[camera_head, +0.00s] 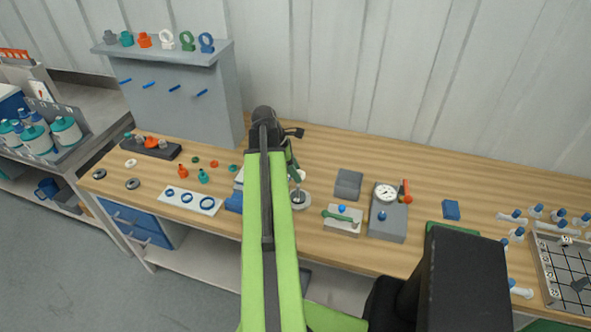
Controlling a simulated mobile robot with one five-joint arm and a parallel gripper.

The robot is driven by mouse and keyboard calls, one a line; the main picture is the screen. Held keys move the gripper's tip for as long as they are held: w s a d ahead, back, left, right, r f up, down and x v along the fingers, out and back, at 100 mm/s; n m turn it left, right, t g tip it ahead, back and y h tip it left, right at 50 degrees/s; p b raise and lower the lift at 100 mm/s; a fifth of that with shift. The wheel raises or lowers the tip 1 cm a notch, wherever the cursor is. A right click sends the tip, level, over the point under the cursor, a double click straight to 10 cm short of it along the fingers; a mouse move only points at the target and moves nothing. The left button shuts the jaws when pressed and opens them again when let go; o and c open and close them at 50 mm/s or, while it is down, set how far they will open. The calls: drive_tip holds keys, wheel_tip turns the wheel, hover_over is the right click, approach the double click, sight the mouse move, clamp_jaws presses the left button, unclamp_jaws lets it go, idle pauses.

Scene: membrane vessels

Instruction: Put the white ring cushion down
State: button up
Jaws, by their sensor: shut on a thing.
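My arm rises through the middle of the view and bends down behind its own green link. My gripper (294,170) is small and partly hidden by the arm, above the middle of the bench. It is shut on a small white thing, the white ring cushion (301,175), of which only an edge shows. Just in front of it is a round grey base (300,202) with an upright post. Whether the cushion touches anything below cannot be told.
The wooden bench (330,160) has free room behind the grey block (348,184). A gauge box (388,215) and a green-handled block (342,220) stand right of the base. A white plate with blue rings (190,201) lies left. A shelf (165,52) stands at the back left.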

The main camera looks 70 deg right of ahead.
drive_tip(key=shift+r+p, duration=1.25)
drive_tip(key=shift+r, duration=0.15)
